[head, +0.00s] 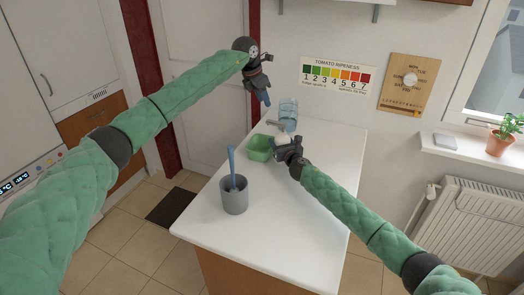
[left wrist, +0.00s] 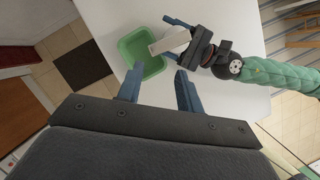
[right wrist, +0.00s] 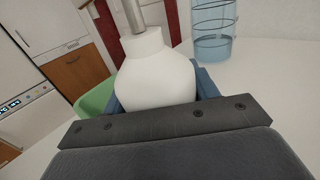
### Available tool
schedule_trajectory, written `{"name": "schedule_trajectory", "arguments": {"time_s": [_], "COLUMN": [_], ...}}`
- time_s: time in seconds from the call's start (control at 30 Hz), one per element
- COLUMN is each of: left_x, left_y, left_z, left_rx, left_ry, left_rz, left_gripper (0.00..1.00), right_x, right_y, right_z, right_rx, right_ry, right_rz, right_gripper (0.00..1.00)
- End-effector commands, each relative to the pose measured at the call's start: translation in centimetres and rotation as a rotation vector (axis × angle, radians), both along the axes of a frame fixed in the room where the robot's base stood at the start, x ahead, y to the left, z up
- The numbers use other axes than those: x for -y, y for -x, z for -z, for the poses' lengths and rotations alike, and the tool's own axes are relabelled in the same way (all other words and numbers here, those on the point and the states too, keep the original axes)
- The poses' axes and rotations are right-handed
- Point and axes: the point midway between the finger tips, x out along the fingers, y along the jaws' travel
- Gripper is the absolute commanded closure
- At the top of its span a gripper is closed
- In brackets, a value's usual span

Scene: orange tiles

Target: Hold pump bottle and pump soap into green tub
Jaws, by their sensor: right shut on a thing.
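The white pump bottle (right wrist: 157,75) stands between the fingers of my right gripper (head: 284,146), which is shut on it. Its pump nozzle (head: 274,124) points left, toward the green tub (head: 257,151). The tub rests on the white counter just left of the bottle. It also shows in the left wrist view (left wrist: 133,45), with the nozzle's long top (left wrist: 169,41) at its right edge. My left gripper (head: 264,97) is raised above and behind the tub. In the left wrist view its fingers (left wrist: 158,86) are apart with nothing between them.
A grey cup (head: 234,196) with a blue brush (head: 231,165) stands at the counter's left edge. A clear blue glass (head: 288,112) stands behind the bottle and shows in the right wrist view (right wrist: 213,30). The white counter (head: 290,225) is clear at the front.

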Motion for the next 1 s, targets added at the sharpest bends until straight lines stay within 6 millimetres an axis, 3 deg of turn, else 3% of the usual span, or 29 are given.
{"name": "schedule_trajectory", "arguments": {"time_s": [0.23, 0.43, 0.57, 0.73, 0.87, 1.0], "left_x": [0.0, 0.0, 1.2, 4.5, 6.1, 5.6], "left_y": [0.0, -0.2, -0.5, -0.9, -1.8, -3.0], "left_z": [0.0, -1.2, -4.0, -6.8, -6.6, -4.5], "left_rx": [0.000, 0.013, 0.042, 0.075, 0.051, -0.025], "left_ry": [0.000, 0.000, 0.000, -0.059, -0.134, -0.222], "left_rz": [0.000, 0.000, 0.013, 0.044, 0.039, -0.004], "left_gripper": [0.64, 1.00, 1.00, 1.00, 1.00, 1.00], "right_x": [0.0, 0.0, 0.0, 0.0, 0.0, 0.0], "right_y": [0.0, 0.0, 0.0, 0.0, 0.0, 0.0], "right_z": [0.1, 0.1, 0.1, 0.1, 0.1, 0.1], "right_rx": [-0.001, -0.001, -0.001, -0.001, -0.001, -0.001], "right_ry": [0.000, 0.000, 0.000, 0.000, 0.000, 0.000], "right_rz": [0.000, 0.000, 0.000, 0.000, 0.000, 0.000], "right_gripper": [0.69, 0.69, 0.69, 0.69, 0.69, 0.69]}}
